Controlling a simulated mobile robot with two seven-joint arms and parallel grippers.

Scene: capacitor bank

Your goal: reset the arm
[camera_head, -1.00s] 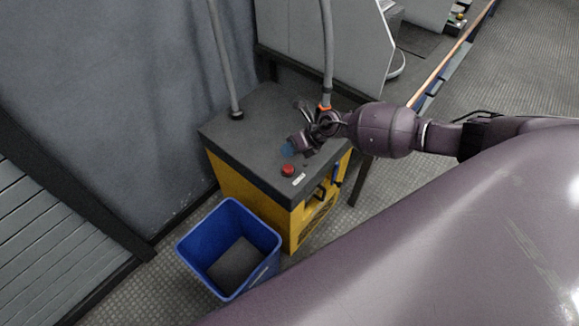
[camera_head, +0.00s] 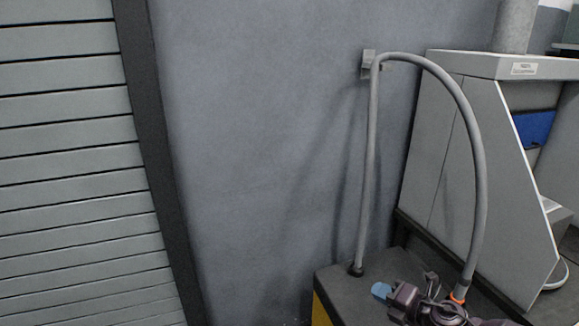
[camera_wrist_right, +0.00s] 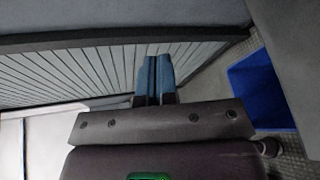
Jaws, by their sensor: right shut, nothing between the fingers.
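My right gripper (camera_head: 381,290) shows at the bottom of the head view, above the dark top of a yellow-sided cabinet (camera_head: 335,279). Its blue fingertips are together with nothing between them. In the right wrist view the two blue fingers (camera_wrist_right: 154,78) also lie side by side, pointing at a slatted grey shutter. My right arm comes in from the lower right and is mostly out of the frame. My left gripper is not in view.
A grey hose (camera_head: 480,150) arches from the cabinet top through a wall bracket (camera_head: 369,64) and down beside my right wrist. A slatted shutter (camera_head: 75,160) is on the left. A blue bin (camera_wrist_right: 262,92) shows in the right wrist view.

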